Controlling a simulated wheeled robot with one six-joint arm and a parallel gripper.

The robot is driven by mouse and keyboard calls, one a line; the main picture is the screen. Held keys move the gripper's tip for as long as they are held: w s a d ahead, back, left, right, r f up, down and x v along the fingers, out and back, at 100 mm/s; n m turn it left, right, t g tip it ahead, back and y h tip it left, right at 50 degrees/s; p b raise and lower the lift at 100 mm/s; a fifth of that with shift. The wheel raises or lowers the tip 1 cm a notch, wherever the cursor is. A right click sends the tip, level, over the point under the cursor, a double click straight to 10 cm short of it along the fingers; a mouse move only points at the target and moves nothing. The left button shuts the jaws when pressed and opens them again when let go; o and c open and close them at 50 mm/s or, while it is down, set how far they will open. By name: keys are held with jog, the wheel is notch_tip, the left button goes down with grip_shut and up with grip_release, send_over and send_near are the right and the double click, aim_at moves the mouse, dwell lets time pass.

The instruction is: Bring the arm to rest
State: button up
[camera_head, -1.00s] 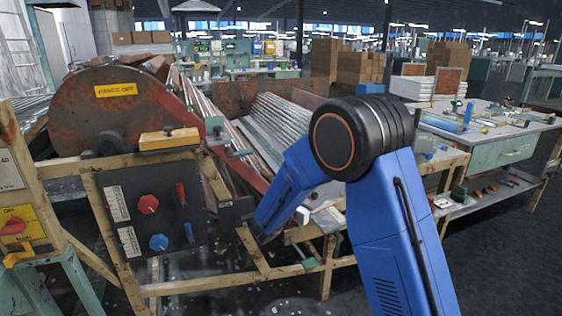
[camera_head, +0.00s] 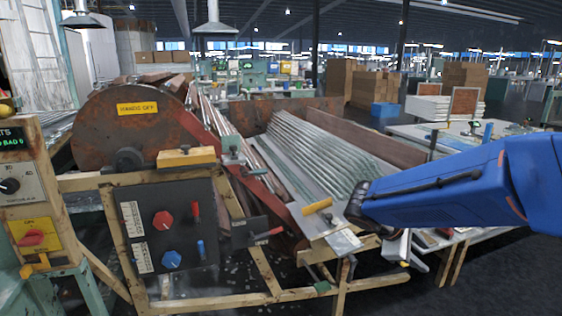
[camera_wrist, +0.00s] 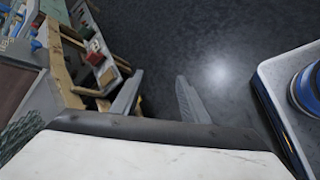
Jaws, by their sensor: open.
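My gripper (camera_wrist: 158,98) is open in the wrist view, with its two grey fingers apart and nothing between them. It hangs over dark bare floor. In the head view my blue arm reaches in from the right edge, with a black joint near the front end of the machine bench.
A wooden-framed machine with a rusty drum (camera_head: 125,130) and a control panel (camera_head: 165,228) stands at left. Glass tubes (camera_head: 325,150) lie in its sloping trough. A wooden bench frame (camera_wrist: 75,50) is at left in the wrist view. Dark floor (camera_wrist: 215,50) is clear.

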jog(key=s+a+m+t+y, duration=0.1)
jog(key=s+a+m+y, duration=0.1)
jog(key=s, duration=0.4)
jog(key=s+a+m+y, duration=0.3)
jog(key=s+m+y, duration=0.1)
jog(key=s, duration=0.3)
jog(key=s+a+m+t+y, duration=0.1)
jog(key=s+a+m+y, duration=0.1)
jog(key=s+m, duration=0.3)
jog(key=shift+s+a+f+t+y, duration=0.15)
jog(key=shift+s+a+t+y, duration=0.15)
jog(key=shift+s+y, duration=0.55)
jog(key=shift+s+h, duration=0.25)
